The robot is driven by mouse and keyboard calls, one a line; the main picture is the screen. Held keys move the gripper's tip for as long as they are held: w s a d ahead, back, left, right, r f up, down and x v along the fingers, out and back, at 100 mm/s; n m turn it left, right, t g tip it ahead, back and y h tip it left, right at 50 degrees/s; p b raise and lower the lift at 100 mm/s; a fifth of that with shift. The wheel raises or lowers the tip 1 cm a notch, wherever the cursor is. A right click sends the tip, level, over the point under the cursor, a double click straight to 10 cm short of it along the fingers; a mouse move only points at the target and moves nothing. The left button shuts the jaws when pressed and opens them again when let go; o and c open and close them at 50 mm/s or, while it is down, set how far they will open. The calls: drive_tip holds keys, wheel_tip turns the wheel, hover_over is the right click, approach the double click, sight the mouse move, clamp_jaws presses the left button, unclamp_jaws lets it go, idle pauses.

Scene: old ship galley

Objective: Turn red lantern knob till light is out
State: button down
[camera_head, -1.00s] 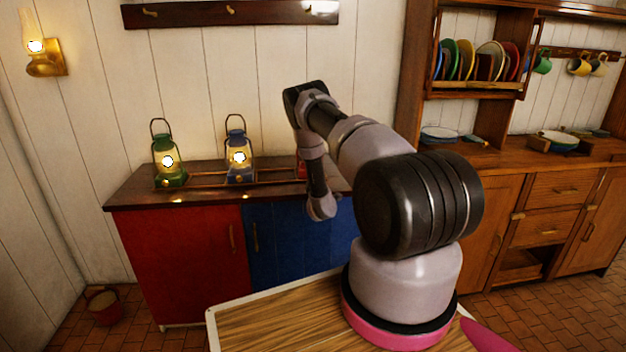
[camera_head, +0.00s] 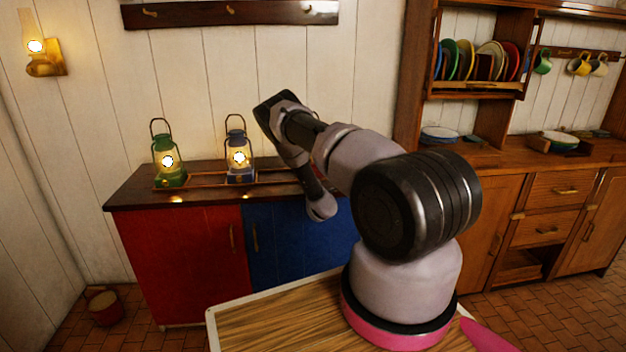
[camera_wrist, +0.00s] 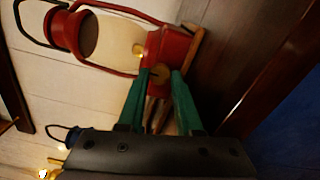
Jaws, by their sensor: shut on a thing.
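The red lantern (camera_wrist: 172,50) shows in the wrist view, lying sideways in the picture, with its red base close to my fingers. A small yellow spot (camera_wrist: 138,49) shows between glass and base. My gripper (camera_wrist: 161,82) has its green fingertips shut on the brass knob (camera_wrist: 160,72) on the base; the fingers partly cover the knob. In the head view my arm hides the red lantern and my gripper.
A lit green lantern (camera_head: 168,163) and a lit blue lantern (camera_head: 239,160) stand to the left on the dark wooden counter top (camera_head: 135,195). The blue one also shows in the wrist view (camera_wrist: 72,134). A peg rail (camera_head: 190,14) hangs on the wall above.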

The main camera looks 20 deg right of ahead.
idle(0.3)
drive_tip(key=c, duration=0.8)
unclamp_jaws()
drive_tip(key=shift+c, duration=0.2)
drive_tip(key=shift+s, duration=0.1)
drive_tip(key=v, duration=1)
drive_tip(key=shift+s, duration=0.3)
